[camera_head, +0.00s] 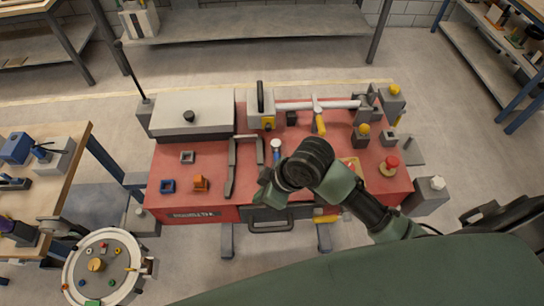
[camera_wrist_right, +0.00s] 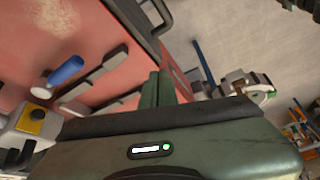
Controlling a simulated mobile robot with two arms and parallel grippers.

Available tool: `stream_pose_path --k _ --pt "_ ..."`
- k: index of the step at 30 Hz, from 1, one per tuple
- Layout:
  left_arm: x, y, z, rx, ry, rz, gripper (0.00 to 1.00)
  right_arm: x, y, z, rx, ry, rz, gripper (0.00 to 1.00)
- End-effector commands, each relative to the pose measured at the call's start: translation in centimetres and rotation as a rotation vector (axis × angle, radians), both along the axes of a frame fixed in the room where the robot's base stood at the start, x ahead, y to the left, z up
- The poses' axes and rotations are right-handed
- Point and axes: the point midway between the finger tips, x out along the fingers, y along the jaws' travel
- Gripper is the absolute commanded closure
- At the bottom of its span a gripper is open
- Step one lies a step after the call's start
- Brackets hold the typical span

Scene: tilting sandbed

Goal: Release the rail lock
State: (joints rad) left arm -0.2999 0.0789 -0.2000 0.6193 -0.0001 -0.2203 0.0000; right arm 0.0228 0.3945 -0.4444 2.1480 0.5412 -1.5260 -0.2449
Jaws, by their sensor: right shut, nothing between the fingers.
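I cannot tell for sure which part is the rail lock. A pale rail (camera_head: 335,105) runs along the back of the red bench (camera_head: 215,172), with a yellow-handled lever (camera_head: 319,122) on it. A grey block with a yellow patch and a black upright handle (camera_head: 261,107) stands at the rail's left end; it also shows in the right wrist view (camera_wrist_right: 25,122). A blue lever with a white end (camera_head: 276,147) lies in front of it, also in the wrist view (camera_wrist_right: 62,73). My right gripper (camera_head: 266,192) is shut and empty above the front edge. My left gripper is not in view.
A grey lidded box (camera_head: 192,113) stands at the back left. A red button (camera_head: 391,162) and yellow-topped posts (camera_head: 393,90) are at the right. Grey bars (camera_head: 233,168) lie left of my gripper. A drawer handle (camera_head: 270,226) juts from the front. A round tray (camera_head: 78,272) stands front left.

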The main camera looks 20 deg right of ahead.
Motion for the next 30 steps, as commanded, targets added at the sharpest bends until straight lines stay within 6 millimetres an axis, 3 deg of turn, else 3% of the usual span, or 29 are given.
stream_pose_path --k 1,6,13,18,30 --pt "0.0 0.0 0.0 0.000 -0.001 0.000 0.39 1.7 -0.1 0.5 -0.019 -0.013 0.067 1.00" --pt "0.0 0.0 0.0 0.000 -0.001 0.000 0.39 6.2 -1.6 2.3 -0.070 -0.007 0.273 1.00" --pt "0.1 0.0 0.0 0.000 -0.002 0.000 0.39 10.7 -5.5 5.5 -0.108 0.017 0.372 1.00" --pt "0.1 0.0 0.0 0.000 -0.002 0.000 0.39 11.8 -6.8 6.7 -0.109 0.024 0.387 1.00" --pt "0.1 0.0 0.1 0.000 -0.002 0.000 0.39 11.9 -6.8 6.7 -0.107 0.025 0.388 1.00"
